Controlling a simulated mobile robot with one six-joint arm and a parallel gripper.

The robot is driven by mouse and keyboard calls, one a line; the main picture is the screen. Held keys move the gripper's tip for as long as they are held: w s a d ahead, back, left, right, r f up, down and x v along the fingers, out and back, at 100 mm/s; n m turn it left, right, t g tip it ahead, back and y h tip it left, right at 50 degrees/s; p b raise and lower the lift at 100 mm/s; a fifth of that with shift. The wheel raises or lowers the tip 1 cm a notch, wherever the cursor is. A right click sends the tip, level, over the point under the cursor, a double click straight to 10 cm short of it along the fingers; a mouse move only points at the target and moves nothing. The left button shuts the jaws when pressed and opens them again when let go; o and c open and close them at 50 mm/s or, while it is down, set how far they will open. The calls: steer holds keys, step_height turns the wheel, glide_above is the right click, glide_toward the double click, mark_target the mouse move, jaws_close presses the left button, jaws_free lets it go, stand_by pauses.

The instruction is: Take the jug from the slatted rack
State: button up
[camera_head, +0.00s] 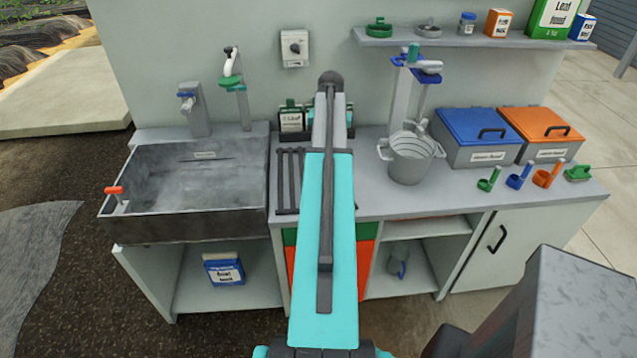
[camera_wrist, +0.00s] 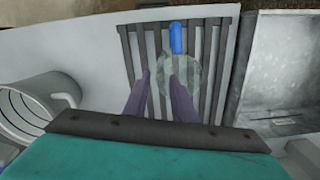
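The slatted rack (camera_wrist: 215,60) lies on the counter; its left part also shows in the head view (camera_head: 289,182). A translucent, roundish jug (camera_wrist: 190,72) with a blue handle (camera_wrist: 176,37) is on the rack in the wrist view. My gripper (camera_wrist: 161,76) is open above the rack, with a gap between its two dark fingers. The right finger overlaps the jug in the picture and the left finger is just left of it. I cannot tell whether they touch. In the head view my arm hides the jug and my gripper.
A grey bucket (camera_head: 409,160) stands on the counter right of the rack; it also shows in the wrist view (camera_wrist: 38,110). The sink (camera_head: 190,185) is left of the rack. Lidded bins (camera_head: 480,155) and coloured scoops (camera_head: 520,178) are farther right.

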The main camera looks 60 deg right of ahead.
steer(key=shift+f+b, duration=2)
steer(key=shift+f, duration=1.7)
steer(key=shift+s+a+f+b, duration=0.1)
steer(key=shift+s+f+b, duration=0.05)
steer(key=shift+f+b, duration=1)
steer(key=shift+s+f+b, duration=0.1)
steer(key=shift+f+b, duration=0.6)
steer(key=shift+f, duration=0.75)
jaws_close()
